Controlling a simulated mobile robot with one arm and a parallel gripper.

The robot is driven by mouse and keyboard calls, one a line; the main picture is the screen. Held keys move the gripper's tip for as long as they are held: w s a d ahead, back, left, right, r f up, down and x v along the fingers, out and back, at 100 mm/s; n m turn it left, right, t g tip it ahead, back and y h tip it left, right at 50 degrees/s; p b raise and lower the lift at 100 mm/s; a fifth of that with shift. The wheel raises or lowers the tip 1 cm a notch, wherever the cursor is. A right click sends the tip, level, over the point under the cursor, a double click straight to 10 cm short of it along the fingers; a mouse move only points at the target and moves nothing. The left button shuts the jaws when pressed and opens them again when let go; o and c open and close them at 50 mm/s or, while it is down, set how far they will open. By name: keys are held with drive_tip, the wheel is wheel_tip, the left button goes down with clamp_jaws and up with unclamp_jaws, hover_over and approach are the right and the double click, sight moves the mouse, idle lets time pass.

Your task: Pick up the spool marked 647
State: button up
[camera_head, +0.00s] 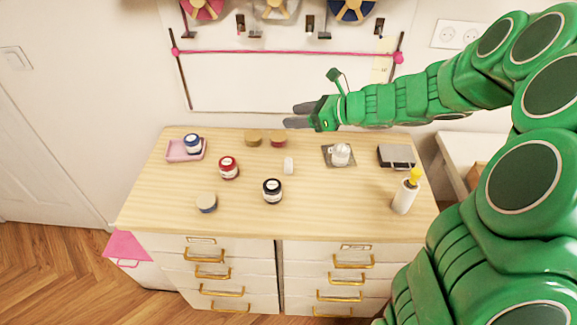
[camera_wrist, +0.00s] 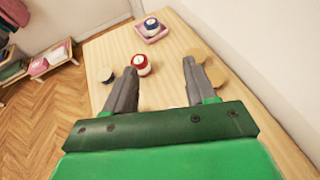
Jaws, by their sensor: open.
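Several spool-like items stand on the wooden dresser top; no number is readable, so I cannot tell which is marked 647. A blue one (camera_head: 193,144) sits on a pink tray (camera_head: 172,152), also in the wrist view (camera_wrist: 151,25). A red one (camera_head: 228,168) stands in front of it and shows between my fingers in the wrist view (camera_wrist: 141,66). A black one (camera_head: 272,191) stands nearer the front. A pale-topped one (camera_head: 206,203) is at front left. My gripper (camera_head: 292,115) is open and empty, above the back of the dresser; its fingers (camera_wrist: 160,68) point toward the red one.
Two round items, tan (camera_head: 253,138) and red-sided (camera_head: 278,139), lie at the back. A small white item (camera_head: 289,166) is mid-top. A white object (camera_head: 341,153) on a grey mat, a grey box (camera_head: 396,156) and a yellow-topped bottle (camera_head: 405,193) stand right. The front middle is clear.

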sight(290, 163)
wheel_tip(290, 163, down, 17)
drive_tip(key=shift+f, duration=0.1)
drive_tip(key=shift+x, duration=2.45)
drive_tip(key=c, duration=1)
drive_tip(key=shift+c, duration=0.2)
